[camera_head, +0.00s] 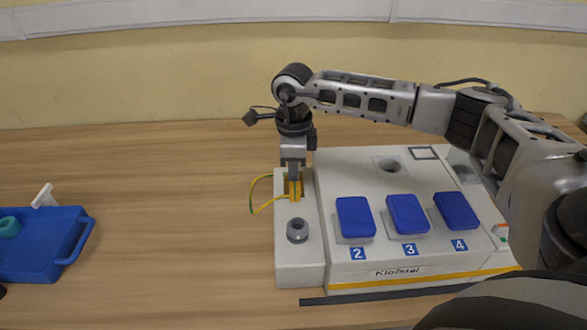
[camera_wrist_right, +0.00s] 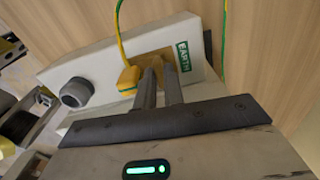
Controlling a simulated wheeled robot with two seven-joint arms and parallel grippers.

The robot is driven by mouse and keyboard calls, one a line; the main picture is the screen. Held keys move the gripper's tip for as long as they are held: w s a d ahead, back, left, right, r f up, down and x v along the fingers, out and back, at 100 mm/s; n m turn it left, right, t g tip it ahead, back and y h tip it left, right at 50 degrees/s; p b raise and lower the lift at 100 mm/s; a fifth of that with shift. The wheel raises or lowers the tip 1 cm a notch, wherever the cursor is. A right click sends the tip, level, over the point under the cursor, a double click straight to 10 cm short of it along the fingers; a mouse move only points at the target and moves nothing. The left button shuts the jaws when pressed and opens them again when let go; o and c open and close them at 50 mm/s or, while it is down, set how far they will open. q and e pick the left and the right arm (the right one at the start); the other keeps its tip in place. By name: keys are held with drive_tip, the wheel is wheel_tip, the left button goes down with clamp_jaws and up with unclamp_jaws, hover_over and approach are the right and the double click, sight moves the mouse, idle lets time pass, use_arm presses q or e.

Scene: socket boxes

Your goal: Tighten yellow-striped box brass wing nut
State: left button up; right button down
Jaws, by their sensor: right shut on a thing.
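The white box (camera_head: 375,277) with a yellow stripe along its lower front stands on the table, with a narrower white block (camera_head: 300,265) at its left side. My right gripper (camera_head: 294,182) points down at the brass plate on that block. In the wrist view its fingertips (camera_wrist_right: 160,72) are close together over the brass plate (camera_wrist_right: 150,58), beside a green EARTH label (camera_wrist_right: 184,56). It is shut on the wing nut, which the fingers mostly hide. A yellow-green wire with a yellow lug (camera_wrist_right: 128,79) meets the plate beside the fingers. My left gripper is not in view.
A grey round knob (camera_head: 297,230) sits on the block in front of the gripper. Blue covers (camera_head: 408,214) numbered 2, 3 and 4 line the box. A blue tray (camera_head: 68,262) lies far left. The table between tray and box is clear.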

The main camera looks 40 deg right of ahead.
drive_tip(key=m, duration=0.4)
drive_tip(key=shift+b, duration=0.4)
drive_tip(key=m, duration=0.5)
drive_tip(key=shift+r+b, duration=0.1)
drive_tip(key=shift+b, duration=0.2)
drive_tip(key=m, duration=0.5)
drive_tip(key=shift+w+m, duration=0.1)
drive_tip(key=shift+m, duration=1.4)
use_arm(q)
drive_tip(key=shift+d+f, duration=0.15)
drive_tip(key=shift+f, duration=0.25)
use_arm(e)
drive_tip(key=shift+m, duration=0.3)
drive_tip(key=c, duration=1.8)
unclamp_jaws()
